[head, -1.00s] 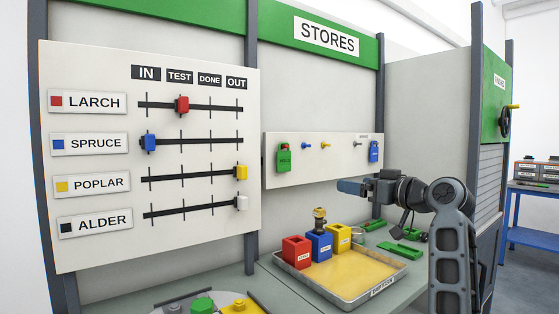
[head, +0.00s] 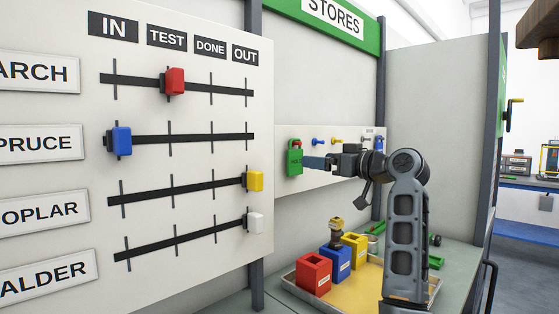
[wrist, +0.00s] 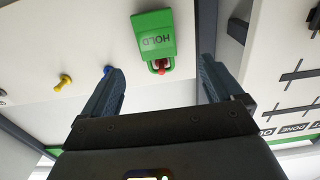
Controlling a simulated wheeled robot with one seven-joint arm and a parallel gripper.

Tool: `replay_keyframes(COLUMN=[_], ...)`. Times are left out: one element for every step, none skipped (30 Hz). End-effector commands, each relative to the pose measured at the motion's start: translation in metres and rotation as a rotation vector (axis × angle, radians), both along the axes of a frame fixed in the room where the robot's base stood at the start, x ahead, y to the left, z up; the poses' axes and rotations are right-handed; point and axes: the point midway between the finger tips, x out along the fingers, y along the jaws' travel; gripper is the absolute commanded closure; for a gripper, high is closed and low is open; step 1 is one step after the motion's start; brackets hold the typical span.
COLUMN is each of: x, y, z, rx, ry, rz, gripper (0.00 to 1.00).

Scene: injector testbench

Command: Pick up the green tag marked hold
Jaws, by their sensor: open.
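The green tag marked HOLD (head: 294,160) hangs on the pale peg board at the left end of its row. In the wrist view the tag (wrist: 155,35) appears upside down, its loop over a red peg. My gripper (head: 308,163) points left at the board, with its tip close to the tag's right side in the head view. In the wrist view my gripper (wrist: 162,72) is open, one finger on each side of the tag's loop end, with visible gaps. The tag's body lies beyond the fingertips. I cannot tell how far apart in depth they are.
A blue peg (wrist: 107,71) sits near one finger, with a yellow peg (wrist: 65,81) farther along. The slider board (head: 200,200) stands close on the left. Below is a tray (head: 362,292) with red, blue and yellow boxes. A blue tag (head: 379,146) hangs at the right.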

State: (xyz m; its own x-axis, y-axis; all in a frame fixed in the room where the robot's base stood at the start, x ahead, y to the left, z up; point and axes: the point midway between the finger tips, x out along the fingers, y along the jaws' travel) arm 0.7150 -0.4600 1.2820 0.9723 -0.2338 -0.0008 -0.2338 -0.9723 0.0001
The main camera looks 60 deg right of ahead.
Motion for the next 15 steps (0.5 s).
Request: replay_keyframes(x=[0.001, 0.002, 0.004, 0.007, 0.01, 0.014, 0.018, 0.021, 0.024, 0.027, 0.029, 0.033, 0.036, 0.041, 0.047], y=[0.0, -0.001, -0.001, -0.001, -0.002, -0.003, -0.004, -0.004, -0.006, -0.007, -0.008, -0.009, -0.01, -0.012, -0.014], z=[0.0, 0.0, 0.0, 0.001, 0.001, 0.001, 0.001, 0.001, 0.001, 0.001, 0.001, 0.001, 0.001, 0.001, 0.001], rx=[0.0, 0.0, 0.001, 0.001, 0.001, 0.001, 0.002, 0.002, 0.001, 0.001, 0.002, 0.001, 0.001, 0.002, 0.003], ry=[0.0, 0.0, 0.001, 0.001, 0.0, 0.0, 0.0, 0.0, 0.001, 0.001, 0.001, 0.001, 0.001, 0.001, 0.0], rz=[0.0, 0.0, 0.001, 0.002, 0.002, 0.003, 0.003, 0.003, 0.002, 0.002, 0.001, 0.001, 0.001, 0.002, 0.002], gripper=[0.06, 0.06, 0.06, 0.06, 0.06, 0.06, 0.06, 0.06, 0.06, 0.06, 0.06, 0.06, 0.06, 0.06, 0.06])
